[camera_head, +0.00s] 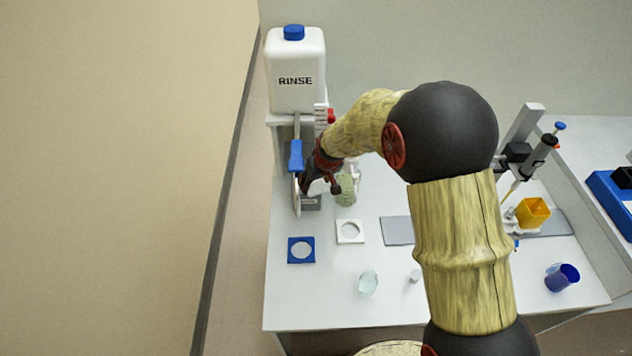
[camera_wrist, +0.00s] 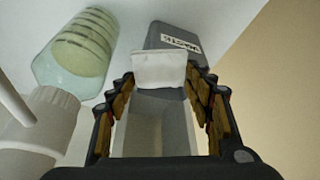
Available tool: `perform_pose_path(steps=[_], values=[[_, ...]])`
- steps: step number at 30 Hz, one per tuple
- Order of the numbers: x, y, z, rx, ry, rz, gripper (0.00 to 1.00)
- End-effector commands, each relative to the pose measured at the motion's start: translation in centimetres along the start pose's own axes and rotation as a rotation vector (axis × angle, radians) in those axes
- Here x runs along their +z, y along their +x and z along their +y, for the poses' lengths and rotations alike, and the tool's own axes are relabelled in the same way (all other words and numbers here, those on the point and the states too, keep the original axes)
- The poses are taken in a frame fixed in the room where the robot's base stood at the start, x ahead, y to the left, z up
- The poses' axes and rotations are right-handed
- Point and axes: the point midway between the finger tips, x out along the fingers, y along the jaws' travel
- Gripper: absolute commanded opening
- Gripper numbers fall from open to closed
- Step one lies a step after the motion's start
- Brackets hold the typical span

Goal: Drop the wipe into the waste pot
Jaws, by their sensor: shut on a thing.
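My gripper (camera_wrist: 160,82) is shut on the white wipe (camera_wrist: 158,70), which spans between its fingertips in the wrist view. The grey waste pot (camera_wrist: 172,36) shows behind and below the wipe, with an upside-down label on its outer face. A pale, box-like hollow (camera_wrist: 155,132) shows between the fingers; the wipe covers part of it. The gap between wipe and pot is hard to judge. In the head view my gripper (camera_head: 320,184) is at the pot (camera_head: 311,203), under the rinse tank's stand, and the wipe cannot be made out there.
A glass jar with green striped contents (camera_wrist: 82,48) stands close beside the pot. The rinse tank (camera_head: 296,72) and its blue-handled tap (camera_head: 296,156) are close to my gripper. A blue square holder (camera_head: 301,260) and a white one (camera_head: 358,239) lie in front. The bench's front left is clear.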

Motion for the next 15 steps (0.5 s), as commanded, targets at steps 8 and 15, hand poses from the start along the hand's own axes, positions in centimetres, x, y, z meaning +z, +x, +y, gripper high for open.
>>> perform_pose_path(steps=[8, 15], values=[[0.38, 0.85, 0.00, 0.000, 0.000, -0.001, 0.38], [0.33, 0.73, 0.00, 0.000, 0.000, -0.001, 0.65]])
